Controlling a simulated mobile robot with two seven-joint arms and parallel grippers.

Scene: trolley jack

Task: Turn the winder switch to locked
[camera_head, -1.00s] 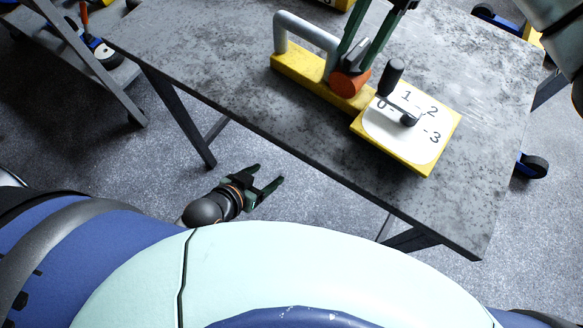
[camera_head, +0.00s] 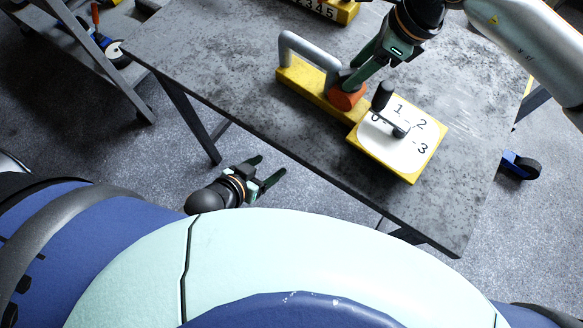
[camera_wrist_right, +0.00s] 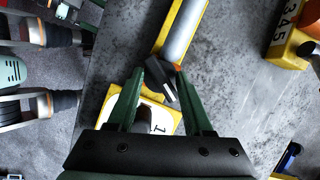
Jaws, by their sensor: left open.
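The winder switch, a dark grey lever (camera_wrist_right: 160,80) on an orange round base (camera_head: 346,97), sits on a yellow bar (camera_head: 303,84) on the table. My right gripper (camera_wrist_right: 159,74) reaches down over it. In the right wrist view the lever lies slantwise between the two fingertips, very close to both; I cannot tell whether they press on it. In the head view the fingers mostly hide the lever. A white dial plate (camera_head: 384,147) with numbers and a black crank (camera_head: 382,97) joins the bar. My left gripper (camera_head: 272,167) is open and empty, below the table's front edge.
A grey tube handle (camera_head: 308,48) rises from the bar beside the switch. A yellow block with digits (camera_head: 322,10) stands at the table's back. The grey table top (camera_head: 215,45) is clear at left. A trolley (camera_head: 112,50) stands farther left.

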